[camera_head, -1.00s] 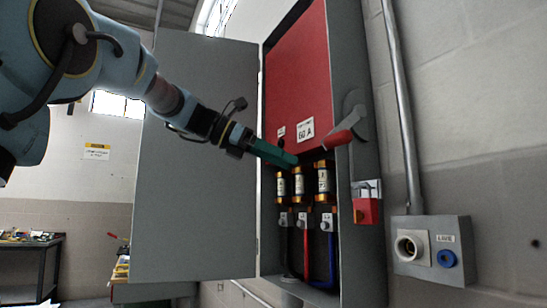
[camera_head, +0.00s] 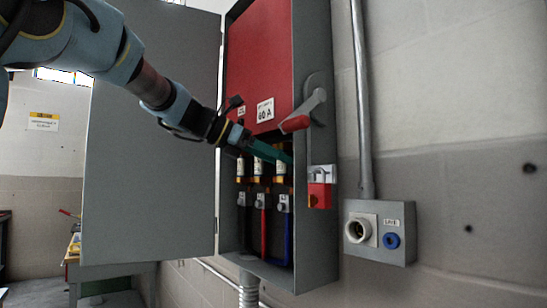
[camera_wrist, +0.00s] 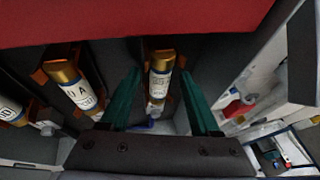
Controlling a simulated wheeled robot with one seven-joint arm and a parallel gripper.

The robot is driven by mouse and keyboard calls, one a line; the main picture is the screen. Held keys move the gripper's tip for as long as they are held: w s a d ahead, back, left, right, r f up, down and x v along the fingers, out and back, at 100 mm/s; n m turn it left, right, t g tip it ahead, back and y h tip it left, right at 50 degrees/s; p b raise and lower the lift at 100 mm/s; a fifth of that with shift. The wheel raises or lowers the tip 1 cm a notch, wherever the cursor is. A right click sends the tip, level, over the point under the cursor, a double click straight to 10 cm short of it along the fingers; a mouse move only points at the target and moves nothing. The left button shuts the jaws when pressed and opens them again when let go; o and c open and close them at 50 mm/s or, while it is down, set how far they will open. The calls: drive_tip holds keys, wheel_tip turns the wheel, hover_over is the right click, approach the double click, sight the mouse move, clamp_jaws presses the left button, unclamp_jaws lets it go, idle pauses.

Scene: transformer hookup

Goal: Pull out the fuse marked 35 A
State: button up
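Three fuses with brass ends and pale labels stand in a row in the open grey cabinet. In the wrist view, the right fuse (camera_wrist: 160,77) shows between the teal fingers of my gripper (camera_wrist: 160,88), which are apart with gaps on both sides. Its label is too small to read. The middle fuse (camera_wrist: 78,87) has a label ending in "0 A"; the left fuse (camera_wrist: 10,109) is cut by the picture edge, its marking partly seen. In the head view my gripper (camera_head: 270,151) crosses in front of the fuses' upper parts, reaching the right fuse (camera_head: 281,168).
A red panel (camera_head: 260,65) marked 60 A covers the cabinet's upper part, just above my gripper. A red-ended lever (camera_head: 297,123) and red padlock (camera_head: 319,194) sit on the right side. The open door (camera_head: 150,140) stands left. A socket box (camera_head: 380,232) is on the wall.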

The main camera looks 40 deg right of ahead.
clamp_jaws()
idle(0.3)
idle(0.6)
